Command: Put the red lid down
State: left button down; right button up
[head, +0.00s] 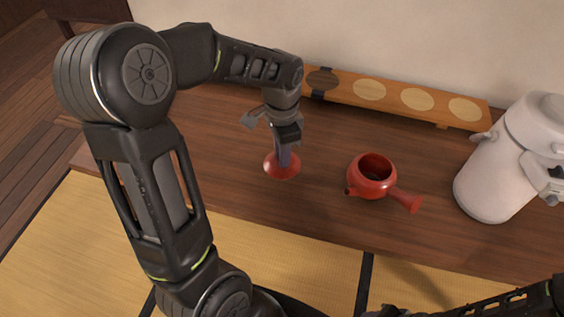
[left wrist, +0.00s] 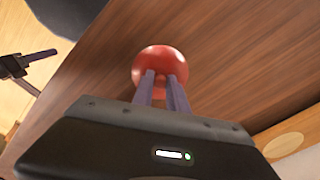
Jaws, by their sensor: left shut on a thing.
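The red lid (head: 275,168) is at the left part of the wooden table, under my left gripper (head: 284,158). It also shows in the left wrist view (left wrist: 160,60), at the ends of the fingers (left wrist: 160,78). My left gripper points down and is shut on the lid's top, where the fingers hide the knob. I cannot tell whether the lid touches the table. The red teapot (head: 371,177) stands to the right with its round top opening uncovered and its handle pointing to the lower right.
A wooden board (head: 394,97) with several pale round discs lies along the back wall. A white electric pot (head: 497,172) stands at the right. The wooden table (head: 321,205) is bare between the lid and the teapot. Tatami (head: 290,248) lies in front.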

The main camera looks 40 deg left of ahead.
pick_arm(q)
jog(key=shift+f, duration=1.8)
jog(key=shift+f, duration=0.2)
jog(key=c, duration=1.3)
grip_release()
